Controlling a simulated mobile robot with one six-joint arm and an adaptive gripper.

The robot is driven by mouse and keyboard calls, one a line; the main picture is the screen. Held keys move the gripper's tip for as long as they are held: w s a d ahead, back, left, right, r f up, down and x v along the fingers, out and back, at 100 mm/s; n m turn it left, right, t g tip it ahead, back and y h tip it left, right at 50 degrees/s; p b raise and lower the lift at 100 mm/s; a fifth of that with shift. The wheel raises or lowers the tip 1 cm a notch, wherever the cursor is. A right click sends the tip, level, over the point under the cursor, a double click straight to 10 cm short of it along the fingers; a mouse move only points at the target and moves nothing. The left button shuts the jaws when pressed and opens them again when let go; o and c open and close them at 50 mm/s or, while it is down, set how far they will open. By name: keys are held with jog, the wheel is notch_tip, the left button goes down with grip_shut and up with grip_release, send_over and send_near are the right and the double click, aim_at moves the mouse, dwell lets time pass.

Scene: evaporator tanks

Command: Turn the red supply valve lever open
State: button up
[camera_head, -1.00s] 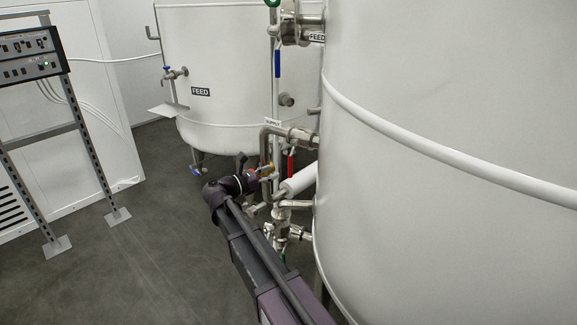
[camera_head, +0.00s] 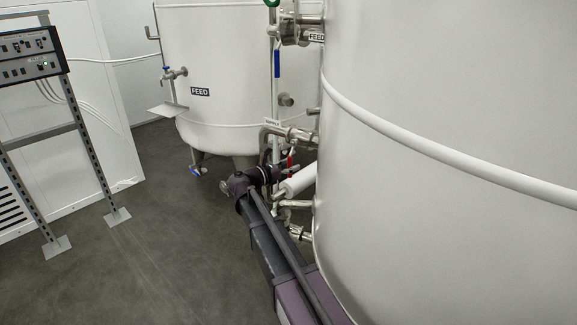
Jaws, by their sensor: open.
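The red supply valve lever (camera_head: 290,163) is a small, roughly upright strip in the gap between the two white tanks, below a pipe with a small white tag (camera_head: 272,122). My gripper (camera_head: 288,169) reaches in from the left and overlaps the lever's lower part in the picture. Its jaws are open. The fingers are small and dark here, and I cannot tell whether they touch the lever or stand around it.
The large white tank (camera_head: 450,130) fills the right side, close to my arm. The FEED tank (camera_head: 225,70) stands behind. A white cylinder (camera_head: 300,180) and steel pipes (camera_head: 296,208) crowd the gap. A control panel stand (camera_head: 30,55) is left; the floor (camera_head: 150,250) between is clear.

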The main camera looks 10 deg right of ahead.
grip_shut()
jog(key=shift+a, duration=0.15)
jog(key=shift+d, duration=0.2)
jog(key=shift+d, duration=0.1)
jog(key=shift+w+a+m, duration=0.1)
jog(key=shift+a+m, duration=0.1)
jog(key=shift+m, duration=0.1)
